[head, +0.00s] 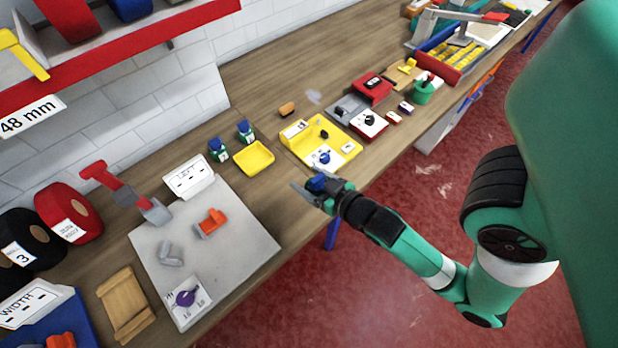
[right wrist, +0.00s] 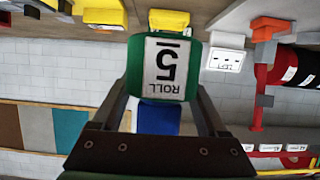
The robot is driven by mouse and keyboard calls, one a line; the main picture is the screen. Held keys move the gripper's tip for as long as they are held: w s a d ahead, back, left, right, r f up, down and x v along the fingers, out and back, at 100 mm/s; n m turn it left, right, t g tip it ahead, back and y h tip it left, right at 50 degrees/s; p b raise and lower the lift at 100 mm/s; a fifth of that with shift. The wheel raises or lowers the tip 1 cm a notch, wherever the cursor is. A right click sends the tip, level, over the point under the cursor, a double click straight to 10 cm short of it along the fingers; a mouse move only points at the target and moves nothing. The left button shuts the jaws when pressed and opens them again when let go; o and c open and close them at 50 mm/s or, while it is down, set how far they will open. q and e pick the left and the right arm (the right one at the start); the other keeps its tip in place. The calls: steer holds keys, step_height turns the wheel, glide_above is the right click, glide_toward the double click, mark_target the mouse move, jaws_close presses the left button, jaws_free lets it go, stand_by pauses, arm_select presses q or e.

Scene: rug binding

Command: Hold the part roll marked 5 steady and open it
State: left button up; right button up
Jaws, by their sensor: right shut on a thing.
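The part roll marked 5 (right wrist: 165,70) is held in my right gripper (right wrist: 163,90). In the right wrist view it has a green body and a white label reading "ROLL 5", upside down there, with a blue part (right wrist: 158,118) below it. The gripper's two fingers lie along either side of the roll. In the head view my right gripper (head: 313,190) is above the front edge of the bench, and a blue part of the roll (head: 318,183) shows between the fingers. The rest of the roll is hidden there. My left gripper is not in view.
Two small blue and green containers (head: 218,150) stand behind a yellow tray (head: 255,158). A yellow station (head: 338,150) lies just beyond my right gripper. A grey board (head: 245,250) with an orange block (head: 211,223) is to the left.

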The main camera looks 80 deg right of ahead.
jaws_close()
steer(key=w+a+f+n+t+y, duration=0.1)
steer(key=w+a+n+t+y, duration=0.1)
steer(key=w+a+n+y, duration=0.5)
steer(key=w+a+n+t+y, duration=0.1)
steer(key=w+a, duration=0.4)
steer(key=a, duration=0.6)
step_height(320, 180, up, 17)
steer(key=s+p, duration=0.1)
steer(key=p, duration=2.3)
steer(key=shift+s+f+y, duration=0.2)
steer(key=shift+s+y, duration=0.05)
steer(key=shift+y, duration=0.05)
steer(key=shift+d, duration=0.1)
